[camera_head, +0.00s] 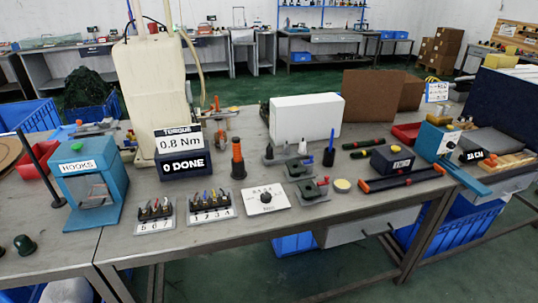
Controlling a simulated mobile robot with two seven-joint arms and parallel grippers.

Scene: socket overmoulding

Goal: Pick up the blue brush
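A thin blue upright stick (332,138), which looks like the blue brush, stands in a small dark blue holder (329,157) on the grey workbench (225,222). It is right of the middle of the head view, in front of a white box (306,117). Its lower end is hidden in the holder, and bristles cannot be made out. Neither of my grippers is in view, and nothing is touching the stick.
Left of the stick are small grey fixtures (283,154) with a white-tipped bottle. Numbered trays (155,215), a white card (266,199) and a yellow round tin (342,185) sit nearer the front edge.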

